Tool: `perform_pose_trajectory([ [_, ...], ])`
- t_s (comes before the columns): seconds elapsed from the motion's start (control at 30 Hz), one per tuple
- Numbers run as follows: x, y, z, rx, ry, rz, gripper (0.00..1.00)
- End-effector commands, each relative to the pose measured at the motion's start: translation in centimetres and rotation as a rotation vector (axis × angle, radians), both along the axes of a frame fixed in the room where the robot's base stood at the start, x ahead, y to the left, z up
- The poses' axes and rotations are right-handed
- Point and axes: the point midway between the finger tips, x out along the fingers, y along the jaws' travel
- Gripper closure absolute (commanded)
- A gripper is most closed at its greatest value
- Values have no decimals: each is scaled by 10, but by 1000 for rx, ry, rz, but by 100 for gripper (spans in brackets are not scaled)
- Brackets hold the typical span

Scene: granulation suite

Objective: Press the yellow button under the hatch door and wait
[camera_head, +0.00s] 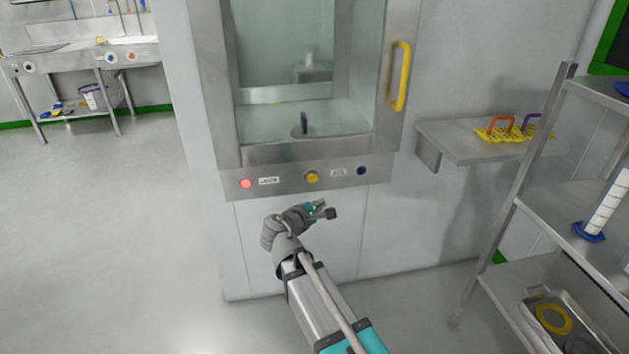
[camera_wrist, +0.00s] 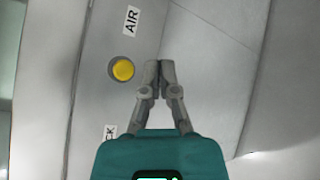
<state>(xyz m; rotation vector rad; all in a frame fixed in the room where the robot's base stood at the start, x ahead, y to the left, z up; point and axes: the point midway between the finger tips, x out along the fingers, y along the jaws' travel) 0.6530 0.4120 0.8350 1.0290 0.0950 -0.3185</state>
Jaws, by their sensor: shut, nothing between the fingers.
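The yellow button (camera_head: 312,177) sits on the steel panel (camera_head: 216,187) under the glass hatch door (camera_head: 262,70). It lies between the left label and the "AIR" label. In the wrist view the yellow button (camera_wrist: 123,69) is just left of my fingertips, with a gap in the picture. My gripper (camera_head: 328,211) is below and slightly right of the button in the head view. Its fingers are shut together and empty, also in the wrist view (camera_wrist: 158,66). The door is shut, with a yellow handle (camera_head: 400,76) on its right.
A red lit lamp (camera_head: 246,184) is at the panel's left and a dark blue round part (camera_head: 361,171) at its right. A wall shelf (camera_head: 462,149) and a steel rack (camera_head: 521,185) stand to the right. The floor at left is clear.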

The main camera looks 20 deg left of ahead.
Motion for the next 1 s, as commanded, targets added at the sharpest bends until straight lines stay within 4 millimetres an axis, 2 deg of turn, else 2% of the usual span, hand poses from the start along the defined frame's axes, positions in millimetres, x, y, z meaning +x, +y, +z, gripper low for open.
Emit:
perform_pose_trajectory([
  [0.37, 16, 11, 0, 1, 1, -1, 100],
  [1.0, 68, 42, 0, 1, 1, 0, 100],
])
